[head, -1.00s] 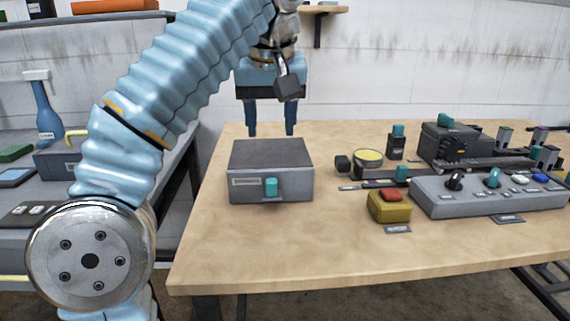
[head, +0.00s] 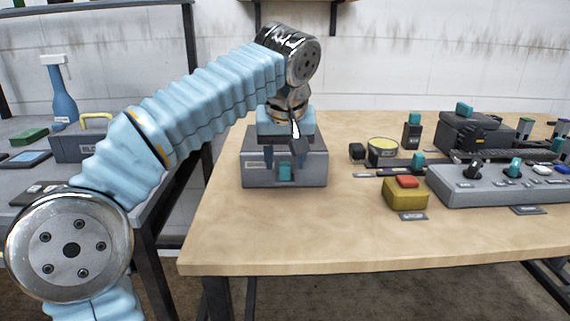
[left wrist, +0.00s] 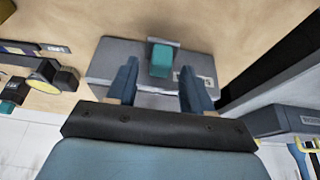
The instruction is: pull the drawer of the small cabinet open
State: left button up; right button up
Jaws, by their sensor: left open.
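The small grey cabinet (head: 310,172) stands on the wooden table toward its left side, and its drawer front looks closed. A teal handle (head: 285,172) sits at the middle of the drawer front. My left gripper (head: 285,155) is open over the cabinet and hides part of its top. In the left wrist view the cabinet (left wrist: 105,68) lies beyond the open fingers (left wrist: 157,85), and the teal handle (left wrist: 160,60) shows between and beyond the two fingertips. The fingers appear apart from the handle. My right gripper is not in view.
Right of the cabinet are a yellow box with a red button (head: 405,193), a grey control panel (head: 490,187) and a round yellow-topped object (head: 382,150). A side bench (head: 165,190) stands at the left. Table in front of the cabinet (head: 290,230) is clear.

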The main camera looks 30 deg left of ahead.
pick_arm(q)
jog(key=shift+w+f, duration=0.1)
jog(key=shift+f, duration=0.2)
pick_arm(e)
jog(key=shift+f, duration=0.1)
pick_arm(q)
grip_shut()
